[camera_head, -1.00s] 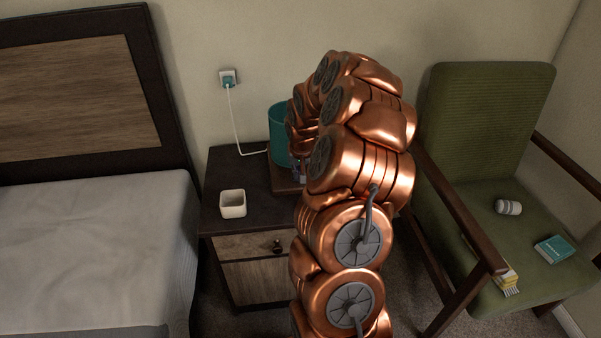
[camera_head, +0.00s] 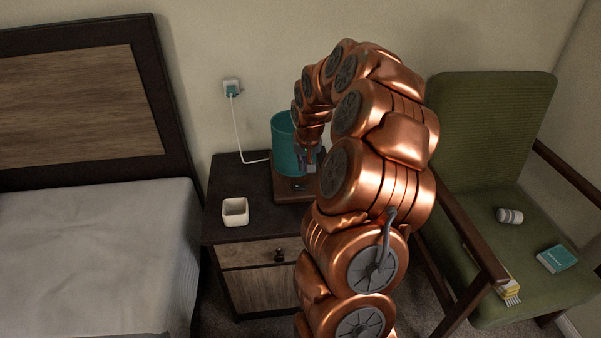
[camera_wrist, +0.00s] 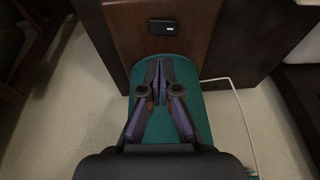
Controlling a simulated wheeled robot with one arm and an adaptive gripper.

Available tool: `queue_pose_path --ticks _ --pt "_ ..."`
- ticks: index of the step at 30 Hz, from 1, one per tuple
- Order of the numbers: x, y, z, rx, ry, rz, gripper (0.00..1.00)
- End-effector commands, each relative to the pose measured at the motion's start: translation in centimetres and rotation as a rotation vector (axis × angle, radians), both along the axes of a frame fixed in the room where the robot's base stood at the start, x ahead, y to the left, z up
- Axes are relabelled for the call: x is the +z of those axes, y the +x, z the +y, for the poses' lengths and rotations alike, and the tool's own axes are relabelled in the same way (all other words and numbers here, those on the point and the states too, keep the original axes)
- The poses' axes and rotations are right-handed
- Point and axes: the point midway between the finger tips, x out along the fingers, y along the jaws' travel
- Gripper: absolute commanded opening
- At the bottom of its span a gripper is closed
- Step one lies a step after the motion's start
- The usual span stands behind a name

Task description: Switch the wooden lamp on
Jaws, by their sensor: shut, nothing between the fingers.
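The wooden lamp has a teal shade (camera_head: 285,145) and a brown wooden base (camera_head: 284,197) on the nightstand. The shade shows no glow. A small dark switch (camera_wrist: 175,27) with a light mark is set in the base, which shows at the top of the wrist view (camera_wrist: 130,40). My gripper (camera_head: 309,168) is beside the shade and above the base in the head view. In the wrist view my gripper (camera_wrist: 164,62) is shut and empty, its tips pointing toward the base, short of the switch in the picture. The teal shade lies behind the fingers there.
A white square cup (camera_head: 235,212) stands on the dark nightstand (camera_head: 240,178) left of the lamp. A white cord runs to the wall outlet (camera_head: 232,87). The bed (camera_head: 90,250) is at left. A green armchair (camera_head: 490,130) at right holds a teal book (camera_head: 557,258) and a white cylinder.

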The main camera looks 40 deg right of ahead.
Motion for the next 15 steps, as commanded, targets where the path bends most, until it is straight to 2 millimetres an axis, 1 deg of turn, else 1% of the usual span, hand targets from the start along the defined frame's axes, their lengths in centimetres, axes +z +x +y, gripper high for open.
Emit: queue_pose_path --ticks 1,3,9,15 --pt "1.1 -0.2 0.0 -0.002 -0.002 -0.006 0.0" --pt "2.1 -0.6 0.0 -0.002 -0.002 -0.005 0.0" --pt "4.8 -1.7 0.1 0.0 -0.002 -0.004 0.0" --pt "5.9 -2.1 0.1 -0.001 0.0 -0.002 0.0"
